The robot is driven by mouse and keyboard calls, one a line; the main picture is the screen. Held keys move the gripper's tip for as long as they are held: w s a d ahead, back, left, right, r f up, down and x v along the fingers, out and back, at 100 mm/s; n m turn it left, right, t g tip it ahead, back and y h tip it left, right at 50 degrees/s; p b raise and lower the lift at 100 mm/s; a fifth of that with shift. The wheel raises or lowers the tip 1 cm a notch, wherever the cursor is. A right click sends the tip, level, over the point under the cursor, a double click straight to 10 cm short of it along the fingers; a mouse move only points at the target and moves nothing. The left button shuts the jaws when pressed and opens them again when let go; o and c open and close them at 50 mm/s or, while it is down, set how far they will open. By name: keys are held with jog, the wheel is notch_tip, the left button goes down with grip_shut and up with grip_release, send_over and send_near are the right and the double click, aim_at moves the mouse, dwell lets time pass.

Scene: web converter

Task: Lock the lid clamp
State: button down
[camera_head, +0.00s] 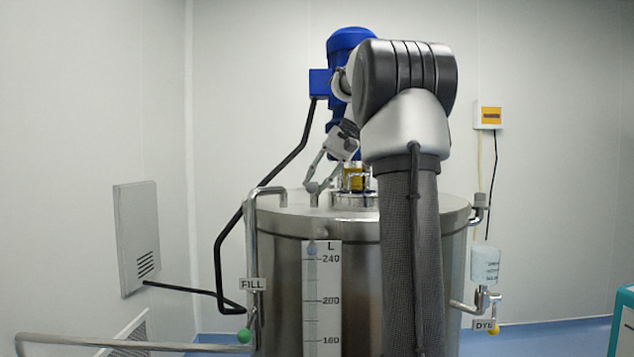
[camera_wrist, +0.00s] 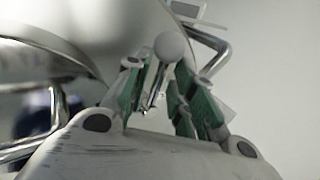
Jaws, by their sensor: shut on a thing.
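The steel tank (camera_head: 275,265) stands in the middle of the head view, with its lid (camera_head: 290,212) lying on top. My gripper (camera_head: 317,182) reaches down over the left part of the lid, beside the blue motor. In the wrist view my gripper's (camera_wrist: 158,98) green-padded fingers are closed around the thin metal lever of the lid clamp (camera_wrist: 155,88). The clamp's pale round knob (camera_wrist: 172,47) sticks out beyond the fingertips. The clamp's base is hidden, and I cannot tell the lever's exact angle in the head view.
The blue motor (camera_head: 347,42) stands over the lid close to my arm. The FILL pipe (camera_head: 252,240) is at the tank's left, and the DYE bottle (camera_head: 486,264) with its valve is at the right. A rail (camera_head: 130,343) runs low at left.

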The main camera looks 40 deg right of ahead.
jog(key=shift+s+d+n, duration=0.2)
jog(key=shift+n, duration=0.2)
jog(key=shift+f+g, duration=0.1)
jog(key=shift+g, duration=0.2)
jog(key=c, duration=1.2)
grip_release()
jog(key=shift+s, duration=0.15)
jog(key=v, duration=0.7)
jog(key=shift+s+d+r, duration=0.1)
jog(key=shift+d+r, duration=0.2)
